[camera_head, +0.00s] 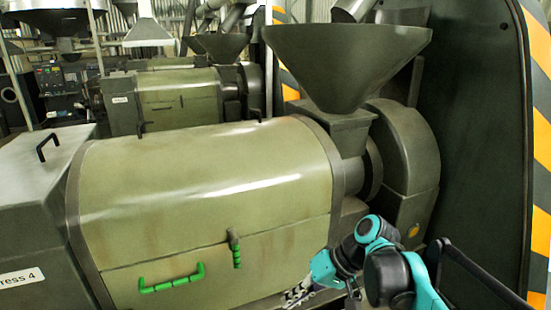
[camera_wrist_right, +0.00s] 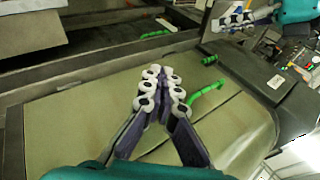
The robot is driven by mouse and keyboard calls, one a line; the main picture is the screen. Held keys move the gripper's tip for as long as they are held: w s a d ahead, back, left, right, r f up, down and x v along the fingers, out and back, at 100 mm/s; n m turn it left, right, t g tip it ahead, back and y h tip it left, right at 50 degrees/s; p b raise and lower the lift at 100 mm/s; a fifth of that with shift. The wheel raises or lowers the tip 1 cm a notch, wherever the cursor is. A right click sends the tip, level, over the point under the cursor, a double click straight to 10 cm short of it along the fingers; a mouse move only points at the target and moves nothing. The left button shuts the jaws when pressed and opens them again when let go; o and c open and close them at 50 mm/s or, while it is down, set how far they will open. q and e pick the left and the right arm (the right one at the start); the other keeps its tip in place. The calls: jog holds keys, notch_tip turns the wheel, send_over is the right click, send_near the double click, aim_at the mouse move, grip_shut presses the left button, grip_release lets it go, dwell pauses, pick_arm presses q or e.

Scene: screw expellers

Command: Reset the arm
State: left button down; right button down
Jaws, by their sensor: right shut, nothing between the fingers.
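My right arm comes in at the lower right of the head view. Its right gripper (camera_head: 298,292) is low in front of the right end of the green press, fingers pointing left. In the right wrist view the right gripper (camera_wrist_right: 160,90) has its pale roller fingertips together, with nothing between them. It is apart from the long green handle (camera_head: 172,279) and the small green latch (camera_head: 236,250) on the press cover. My left gripper (camera_wrist_right: 236,16) seems to show at the top of the right wrist view; its opening is unclear. It is absent from the head view.
The press cover (camera_head: 210,185) fills the middle, with a large dark hopper (camera_head: 345,60) above its right end. A grey box (camera_head: 35,220) labelled "Press 4" adjoins it on the left. A dark panel with a striped edge (camera_head: 540,150) stands at right. More presses stand behind.

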jog(key=s+d+f+m+t+h+b, duration=0.1)
jog(key=s+d+f+t+h+b, duration=0.2)
jog(key=d+f+b, duration=0.3)
jog(key=s+d+f+m+t+h+b, duration=0.1)
jog(key=s+d+f+t+h+b, duration=0.2)
jog(key=d+f, duration=0.5)
jog(key=s+f+h+b, duration=0.1)
jog(key=s+f+b, duration=0.1)
jog(key=f, duration=0.5)
jog(key=shift+s+t+h+b, duration=0.35)
jog(key=shift+s+t+h, duration=0.05)
jog(key=shift+s, duration=0.3)
